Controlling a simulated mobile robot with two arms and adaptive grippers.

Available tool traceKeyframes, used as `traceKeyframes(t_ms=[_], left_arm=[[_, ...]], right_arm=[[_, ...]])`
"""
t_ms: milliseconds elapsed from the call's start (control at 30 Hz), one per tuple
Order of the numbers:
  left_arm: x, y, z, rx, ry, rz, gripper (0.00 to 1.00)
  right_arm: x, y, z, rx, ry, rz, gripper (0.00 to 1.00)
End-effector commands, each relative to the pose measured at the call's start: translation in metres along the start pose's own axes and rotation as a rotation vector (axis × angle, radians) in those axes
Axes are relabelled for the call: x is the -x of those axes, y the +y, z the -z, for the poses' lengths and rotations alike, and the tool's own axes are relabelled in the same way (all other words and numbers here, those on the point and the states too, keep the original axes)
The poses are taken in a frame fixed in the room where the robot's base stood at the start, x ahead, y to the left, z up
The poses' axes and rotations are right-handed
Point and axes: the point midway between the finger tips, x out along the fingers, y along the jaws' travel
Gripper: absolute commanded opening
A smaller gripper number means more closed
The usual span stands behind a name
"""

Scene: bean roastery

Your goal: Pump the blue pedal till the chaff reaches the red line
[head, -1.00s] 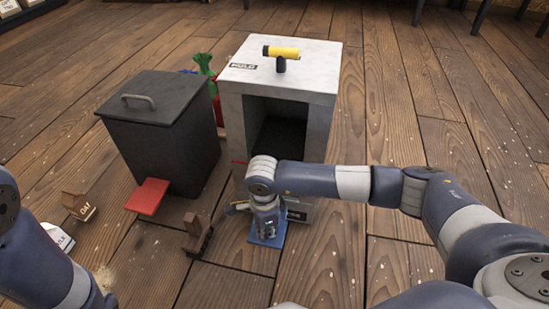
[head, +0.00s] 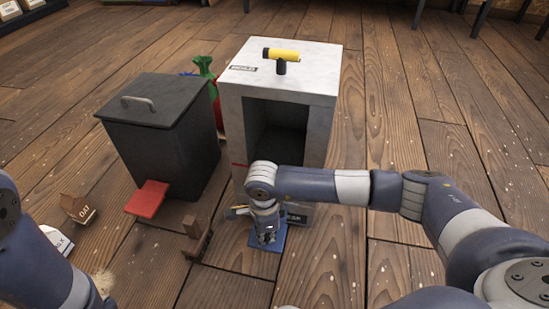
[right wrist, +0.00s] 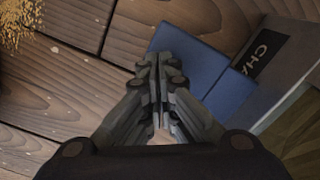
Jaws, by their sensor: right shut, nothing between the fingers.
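The blue pedal (head: 279,242) sticks out at the foot of the light grey box (head: 327,125) and also shows in the right wrist view (right wrist: 228,97). My right gripper (head: 267,237) is shut and empty, pointing down over the pedal; its fingertips (right wrist: 160,60) overlap the pedal, but I cannot tell how firmly they touch it. A short red line (head: 239,165) marks the box's front left edge beside the dark opening. My right wrist hides part of the lower front, and I cannot make out the chaff level. My left arm enters at left; its gripper is out of view.
A dark lidded bin (head: 165,125) with a red pedal (head: 148,199) stands left of the box. Floor to the right is clear.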

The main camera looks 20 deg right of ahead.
Motion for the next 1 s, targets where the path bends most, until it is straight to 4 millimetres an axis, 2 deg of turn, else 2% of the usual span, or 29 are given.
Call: traceKeyframes(t_ms=[100,633,733,1000], left_arm=[[-0.015,-0.003,-0.005,0.000,0.000,0.000,0.40],[-0.063,-0.013,-0.022,0.000,0.001,0.000,0.40],[-0.066,-0.014,-0.023,0.000,0.001,0.000,0.40],[-0.065,-0.013,-0.022,0.000,0.002,0.000,0.40]], right_arm=[[0.017,0.001,0.001,0.000,0.001,-0.003,0.00],[0.082,0.000,0.001,-0.001,0.002,0.001,0.00],[0.087,0.000,0.001,-0.001,0.002,0.000,0.00],[0.085,0.000,0.001,-0.001,0.002,0.000,0.00]])
